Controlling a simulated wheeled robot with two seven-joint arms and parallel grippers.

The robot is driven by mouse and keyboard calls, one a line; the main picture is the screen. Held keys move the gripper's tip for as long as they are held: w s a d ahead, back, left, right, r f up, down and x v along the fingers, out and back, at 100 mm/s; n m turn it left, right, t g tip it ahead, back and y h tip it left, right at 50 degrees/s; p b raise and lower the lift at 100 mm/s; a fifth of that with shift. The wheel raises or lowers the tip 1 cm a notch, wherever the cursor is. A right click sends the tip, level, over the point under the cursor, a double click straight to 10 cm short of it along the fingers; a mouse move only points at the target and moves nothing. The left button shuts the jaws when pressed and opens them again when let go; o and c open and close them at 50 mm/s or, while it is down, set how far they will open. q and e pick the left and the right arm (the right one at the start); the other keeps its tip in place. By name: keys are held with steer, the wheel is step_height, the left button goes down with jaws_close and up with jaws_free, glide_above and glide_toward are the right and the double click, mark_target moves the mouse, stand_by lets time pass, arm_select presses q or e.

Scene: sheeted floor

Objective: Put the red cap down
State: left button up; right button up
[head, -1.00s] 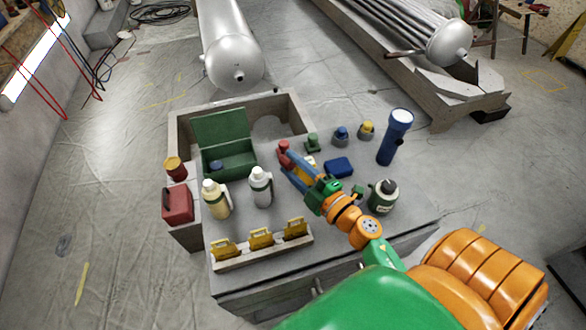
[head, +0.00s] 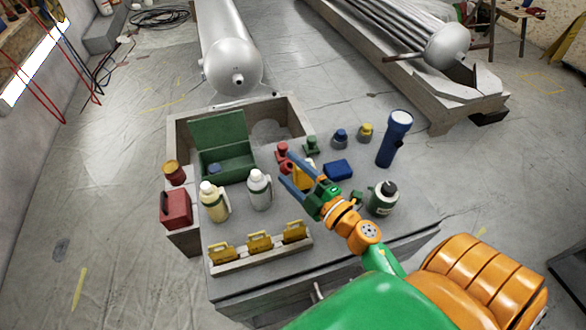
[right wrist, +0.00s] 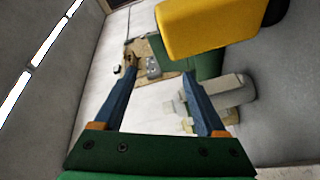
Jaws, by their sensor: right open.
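The red cap (head: 282,149) stands on the grey worktop in the head view, at the left end of a row of small coloured pieces. My right gripper (head: 285,168) is open, its two blue fingers spread, with their tips close to the red cap. I cannot tell whether the upper finger touches it. In the right wrist view the open fingers (right wrist: 170,95) have nothing between them, and the red cap does not show there. My left gripper is not in view.
Green (head: 311,146), blue (head: 340,138) and yellow (head: 365,132) pieces stand right of the cap. A yellow block (right wrist: 205,25) is close in the wrist view. An open green box (head: 225,165), white bottle (head: 259,190), cream bottle (head: 214,202) and blue flashlight (head: 395,140) stand around.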

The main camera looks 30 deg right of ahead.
steer(key=s+d+r+b, duration=0.1)
steer(key=s+b, duration=0.1)
steer(key=s, duration=1)
steer(key=shift+d, duration=0.4)
steer(key=shift+r, duration=0.1)
